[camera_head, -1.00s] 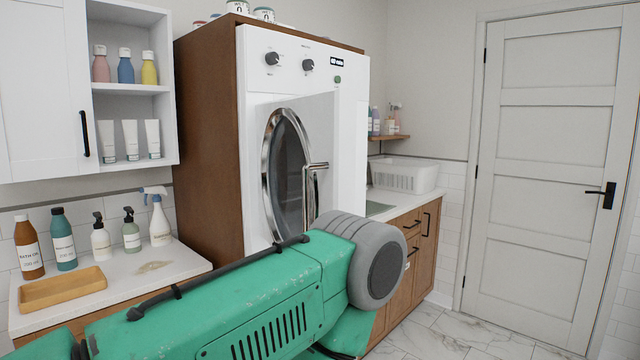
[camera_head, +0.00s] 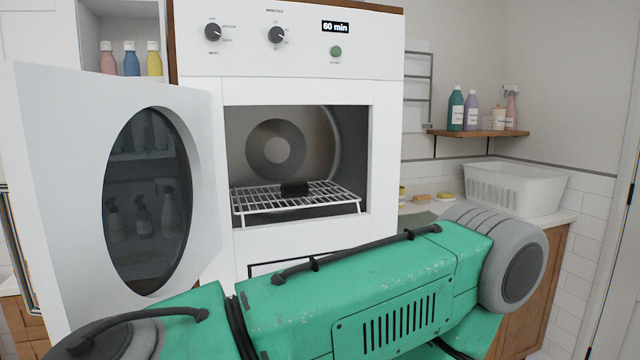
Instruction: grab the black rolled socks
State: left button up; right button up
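A small black bundle (camera_head: 294,189), which looks like the rolled socks, lies on a white wire rack (camera_head: 262,204) inside the white dryer (camera_head: 390,150). The dryer door (camera_head: 85,150) stands wide open to the left, with a dark oval window. My green arm with grey joints crosses the lower part of the view, below and in front of the dryer opening. Neither of my grippers shows in the view.
A white basket (camera_head: 515,188) stands on the counter at the right. A wooden shelf (camera_head: 480,133) with several bottles hangs above it. The open door blocks the left side. The space before the dryer opening is clear above my arm.

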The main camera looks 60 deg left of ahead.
aim_at(296, 189)
jog(key=i+u, duration=0.45)
jog(key=i+l+u, duration=0.1)
jog(key=u, duration=0.35)
jog(key=i+l+u, duration=0.3)
jog(key=u, duration=0.15)
jog(key=i, duration=0.1)
